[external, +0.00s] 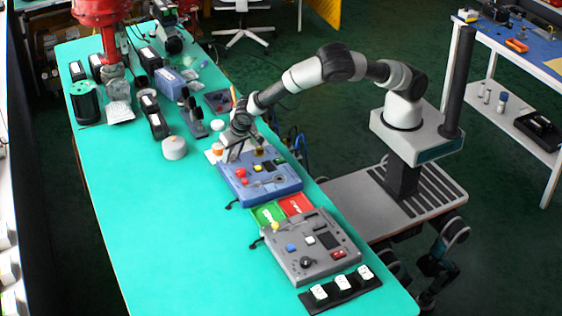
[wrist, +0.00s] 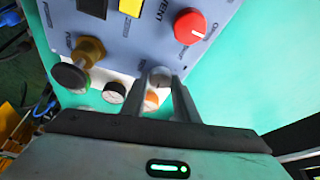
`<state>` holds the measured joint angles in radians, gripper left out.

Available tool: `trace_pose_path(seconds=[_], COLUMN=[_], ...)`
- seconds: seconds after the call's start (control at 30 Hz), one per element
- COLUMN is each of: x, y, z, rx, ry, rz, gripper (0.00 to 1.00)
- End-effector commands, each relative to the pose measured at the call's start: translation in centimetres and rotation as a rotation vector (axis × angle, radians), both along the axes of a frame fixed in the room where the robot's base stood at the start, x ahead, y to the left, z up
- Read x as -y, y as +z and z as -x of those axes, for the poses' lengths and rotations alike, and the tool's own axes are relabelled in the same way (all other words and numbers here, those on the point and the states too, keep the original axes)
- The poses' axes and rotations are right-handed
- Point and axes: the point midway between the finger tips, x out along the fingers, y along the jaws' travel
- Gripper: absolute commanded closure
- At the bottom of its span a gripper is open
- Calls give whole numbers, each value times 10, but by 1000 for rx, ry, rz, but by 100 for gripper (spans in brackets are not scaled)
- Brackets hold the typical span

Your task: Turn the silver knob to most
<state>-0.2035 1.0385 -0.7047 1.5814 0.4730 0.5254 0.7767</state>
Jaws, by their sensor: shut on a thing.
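The silver knob (wrist: 160,77) is small and round, at the edge of the blue-grey control panel (wrist: 128,42) in the wrist view. My gripper (wrist: 163,84) has its two dark fingers on either side of the knob and is shut on it. The knob's marking and exact setting cannot be read. In the external view my gripper (external: 236,150) reaches down at the far-left end of the blue panel (external: 240,187), and the knob is hidden there.
A grey panel (external: 285,263) stands nearer on the green table (external: 170,230). A white cylinder (external: 174,148) stands left of my gripper.

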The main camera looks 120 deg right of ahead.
Motion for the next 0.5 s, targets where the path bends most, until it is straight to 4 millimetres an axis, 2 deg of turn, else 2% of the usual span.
trace_pose_path(seconds=[0.1,0.13,0.2,0.5], x=[-1,-1,-1,-1], y=[-1,-1,-1,0], z=[0,0,0,0], rx=[0,0,0,0], ry=[0,0,0,0], rz=[-2,-2,-2,-1], gripper=[95,67,56,54])
